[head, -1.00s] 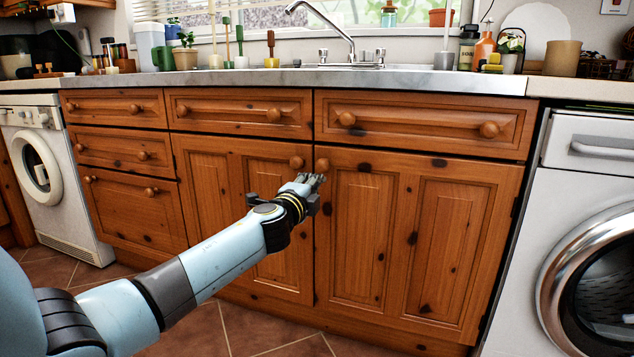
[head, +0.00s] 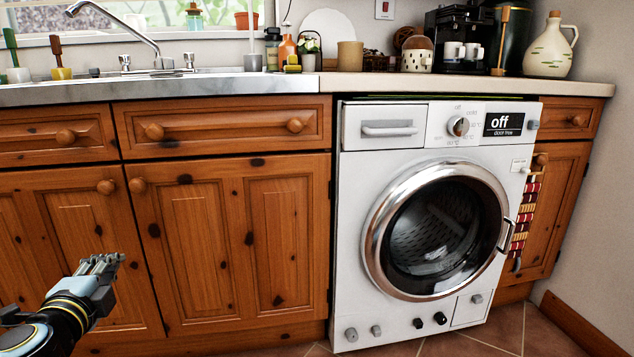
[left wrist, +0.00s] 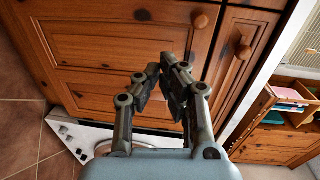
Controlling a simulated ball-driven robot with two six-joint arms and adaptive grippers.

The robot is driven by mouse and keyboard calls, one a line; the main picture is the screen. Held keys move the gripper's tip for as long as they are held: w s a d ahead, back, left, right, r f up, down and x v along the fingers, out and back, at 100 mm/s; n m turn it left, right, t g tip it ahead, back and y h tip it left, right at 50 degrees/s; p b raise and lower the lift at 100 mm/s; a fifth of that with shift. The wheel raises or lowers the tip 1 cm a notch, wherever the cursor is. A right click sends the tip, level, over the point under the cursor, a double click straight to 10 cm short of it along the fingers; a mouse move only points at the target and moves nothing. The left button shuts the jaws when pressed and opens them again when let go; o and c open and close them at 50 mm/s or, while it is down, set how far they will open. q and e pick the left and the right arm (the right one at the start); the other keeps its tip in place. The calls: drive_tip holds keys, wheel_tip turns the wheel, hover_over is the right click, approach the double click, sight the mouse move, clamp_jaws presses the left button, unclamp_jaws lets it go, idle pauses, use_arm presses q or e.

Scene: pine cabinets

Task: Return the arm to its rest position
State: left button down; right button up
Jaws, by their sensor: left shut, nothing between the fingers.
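My left gripper (head: 102,264) is at the lower left of the head view, in front of the pine cabinet doors (head: 70,225). It is shut and holds nothing. In the left wrist view its fingers (left wrist: 165,72) are together at the tips, with pine cabinet fronts (left wrist: 90,45) behind them. I cannot tell the exact gap between the fingers and the wood. My right gripper is in neither view.
A white washing machine (head: 360,215) with its round door closed stands right of the cabinets; its display reads "off". A striped towel (head: 522,215) hangs at the right cabinet. The worktop (head: 560,88) holds a coffee machine (head: 462,40) and a jug (head: 551,48). Tiled floor shows below.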

use_arm(q)
drive_tip(key=s+d+f+n+g, duration=0.2)
drive_tip(key=s+f+n+g, duration=0.6)
drive_tip(key=s+f, duration=1.2)
drive_tip(key=s+d+f+n+g+h, duration=0.25)
drive_tip(key=s+d+g, duration=0.2)
drive_tip(key=s, duration=0.45)
drive_tip(key=s+d+f+n+g+h, duration=0.1)
drive_tip(key=s+d+f+n+g, duration=0.3)
drive_tip(key=s, duration=0.6)
drive_tip(key=s+f+p, duration=0.1)
drive_tip(key=s+p, duration=1.5)
drive_tip(key=p, duration=0.1)
drive_tip(key=shift+a+f+t, duration=0.2)
drive_tip(key=shift+a+t, duration=0.15)
drive_tip(key=shift+a, duration=0.1)
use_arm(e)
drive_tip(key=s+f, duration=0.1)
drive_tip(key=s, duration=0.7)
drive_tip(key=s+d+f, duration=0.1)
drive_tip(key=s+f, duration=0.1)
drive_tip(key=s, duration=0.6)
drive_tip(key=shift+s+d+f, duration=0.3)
